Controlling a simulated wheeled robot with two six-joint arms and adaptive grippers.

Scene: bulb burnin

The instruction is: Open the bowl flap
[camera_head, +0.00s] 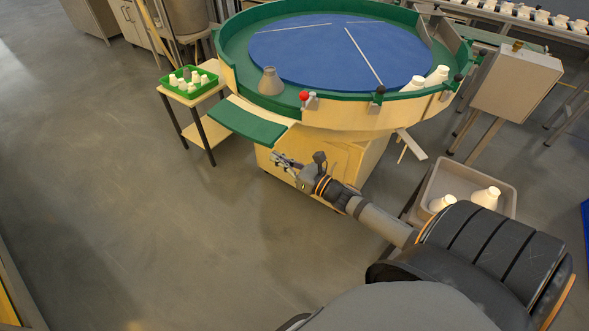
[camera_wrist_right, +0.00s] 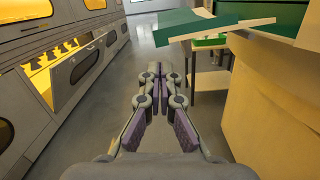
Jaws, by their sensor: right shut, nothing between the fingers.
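The round bowl (camera_head: 228,72) has a wooden outer wall, a green inside and a blue disc (camera_head: 335,52). A small part with a red knob (camera_head: 303,96) sits on its front rim. A green panel (camera_head: 247,122) sticks out flat at the front left; it also shows at the top of the right wrist view (camera_wrist_right: 205,25). I cannot tell which of these is the flap. My right gripper (camera_head: 277,160) is below the rim, in front of the wooden base and apart from the panel. In the wrist view its fingers (camera_wrist_right: 163,72) are together and empty. My left gripper is not seen.
A grey cone-shaped piece (camera_head: 270,82) stands inside the bowl. A small table with a green tray (camera_head: 190,85) of white pieces stands left. A grey bin (camera_head: 459,180) with white pieces is right, near my arm. A grey box (camera_head: 517,82) stands beyond. Floor at left is clear.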

